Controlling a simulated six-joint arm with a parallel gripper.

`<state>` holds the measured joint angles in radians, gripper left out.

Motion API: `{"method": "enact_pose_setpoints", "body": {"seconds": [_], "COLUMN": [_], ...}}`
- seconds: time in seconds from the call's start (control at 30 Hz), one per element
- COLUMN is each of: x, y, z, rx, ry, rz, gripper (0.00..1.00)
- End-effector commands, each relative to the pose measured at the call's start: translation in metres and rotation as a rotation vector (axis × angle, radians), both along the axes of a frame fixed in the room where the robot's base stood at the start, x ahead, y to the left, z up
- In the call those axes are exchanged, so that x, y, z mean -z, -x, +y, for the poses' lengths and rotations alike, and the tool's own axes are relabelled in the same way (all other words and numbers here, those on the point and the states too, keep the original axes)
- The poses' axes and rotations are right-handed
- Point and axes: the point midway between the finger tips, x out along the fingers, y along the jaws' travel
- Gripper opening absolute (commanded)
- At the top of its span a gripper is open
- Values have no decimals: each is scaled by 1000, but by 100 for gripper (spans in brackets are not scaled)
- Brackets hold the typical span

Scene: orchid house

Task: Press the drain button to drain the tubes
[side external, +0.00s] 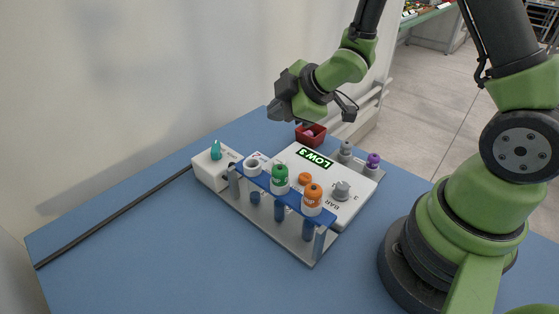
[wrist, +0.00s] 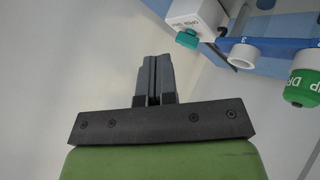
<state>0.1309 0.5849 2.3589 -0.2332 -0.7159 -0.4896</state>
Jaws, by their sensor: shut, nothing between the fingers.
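My gripper (side external: 279,110) is shut and empty, held in the air behind and above the white panel (side external: 350,205); its closed fingers (wrist: 155,78) show in the wrist view. The panel has a "LOW 3" display (side external: 314,158), an orange round button (side external: 305,179) and a grey knob (side external: 342,190) near the word BAR. I cannot read which control is the drain button. In front, a blue-topped rack (side external: 232,175) holds several tubes; its positions bear a white ring (side external: 253,167), a green cap (side external: 280,179) and an orange cap (side external: 313,195). The green cap (wrist: 303,88) has partly cut-off lettering.
A white box with a teal knob (side external: 216,150) stands at the rack's left end; its lettering is partly readable in the wrist view. Grey (side external: 346,150) and purple (side external: 373,160) capped pieces stand right. The blue tabletop (side external: 140,255) is clear at front left.

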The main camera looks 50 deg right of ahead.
Motion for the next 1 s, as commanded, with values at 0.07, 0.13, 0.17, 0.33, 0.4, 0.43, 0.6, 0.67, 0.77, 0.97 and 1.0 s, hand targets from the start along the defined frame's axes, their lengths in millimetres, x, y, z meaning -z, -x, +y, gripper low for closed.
{"method": "enact_pose_setpoints", "body": {"seconds": [0.07,0.13,0.17,0.33,0.4,0.43,0.6,0.67,0.77,0.97,1.0], "x": [4,10,13,37,47,52,72,77,83,88,87], "y": [0,0,0,1,1,1,0,0,0,0,0], "z": [0,0,0,0,0,0,0,0,0,0,0], "rx": [-1,0,0,1,1,0,0,0,1,1,1], "ry": [-2,-2,-3,-2,-2,-2,0,-1,0,1,1], "rz": [3,4,5,8,7,7,4,4,2,1,1], "gripper": [0,0,0,0,0,0,0,0,0,0,0]}}
